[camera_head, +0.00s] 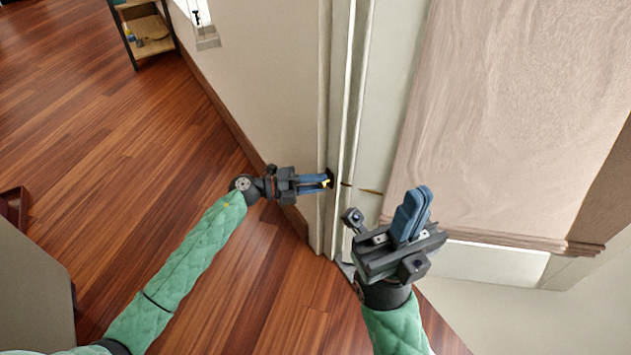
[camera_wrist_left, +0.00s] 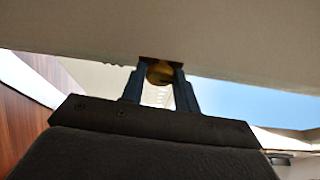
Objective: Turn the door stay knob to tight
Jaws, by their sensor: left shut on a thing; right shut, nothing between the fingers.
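The door stay knob (camera_wrist_left: 160,73) is a small round brass knob on the pale surface in the left wrist view, between my left fingertips. In the head view a bit of yellow shows at the left fingertips, beside the pale door frame (camera_head: 341,120). My left gripper (camera_head: 328,181) is shut on the knob; its blue fingers (camera_wrist_left: 160,85) show on both sides of it. My right gripper (camera_head: 423,192) is shut and empty, its blue fingers together, in front of the pale panel right of the frame. The knob's markings cannot be seen.
A plain wall (camera_head: 255,70) with a brown skirting runs left of the frame. A large wood-grained panel (camera_head: 530,110) fills the right. A small shelf (camera_head: 150,35) stands at the upper left. The wooden floor (camera_head: 100,130) is mostly clear.

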